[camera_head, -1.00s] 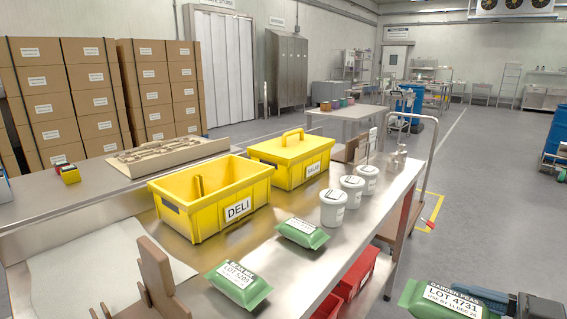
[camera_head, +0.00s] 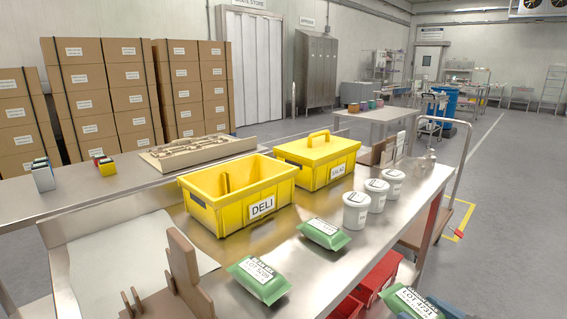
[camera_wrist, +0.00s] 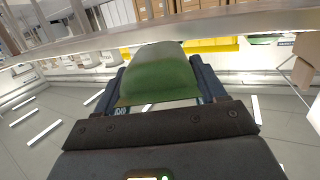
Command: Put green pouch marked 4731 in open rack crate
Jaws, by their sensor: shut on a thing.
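The green pouch marked LOT 4731 (camera_head: 412,302) is at the bottom right edge of the head view, partly cut off. My gripper (camera_wrist: 160,88) is shut on it; in the wrist view the pouch (camera_wrist: 160,72) sits between the two dark fingers. The pouch is in front of the bench's near side. An open yellow crate labelled DELI (camera_head: 235,212) stands on the steel bench. A yellow crate with a closed lid (camera_head: 318,165) stands behind it. Red containers (camera_head: 378,278) sit below the bench top; their insides are mostly hidden.
Another green pouch, LOT 5209 (camera_head: 260,279), and a further green pouch (camera_head: 324,234) lie on the bench top. Several white tubs (camera_head: 356,211) stand near its right edge. Brown upright pieces (camera_head: 184,265) stand at the near left. Open floor (camera_head: 505,220) lies to the right.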

